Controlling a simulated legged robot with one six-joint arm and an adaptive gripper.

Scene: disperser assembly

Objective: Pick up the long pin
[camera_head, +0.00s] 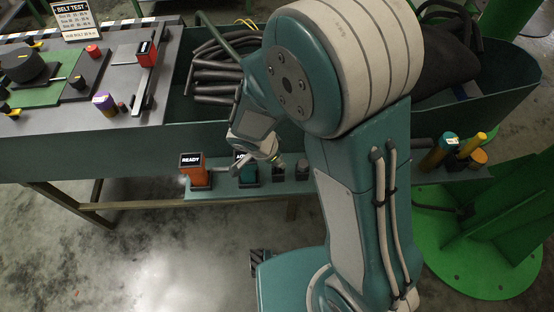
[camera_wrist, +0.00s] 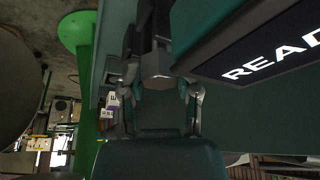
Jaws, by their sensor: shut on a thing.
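My gripper (camera_wrist: 160,92) has its two fingers closed around a dark grey pin with a six-sided end (camera_wrist: 156,66) in the wrist view. I take this as the long pin; its far part runs up into shadow, so its full length is hidden. In the head view my gripper (camera_head: 274,160) is low at the shelf in front of the bench, just above the short dark pieces there. The pin cannot be told apart from them in that view.
Yellow cylinders (camera_head: 478,140) stand further right. A READY screen (camera_wrist: 275,52) is close beside the gripper in the wrist view.

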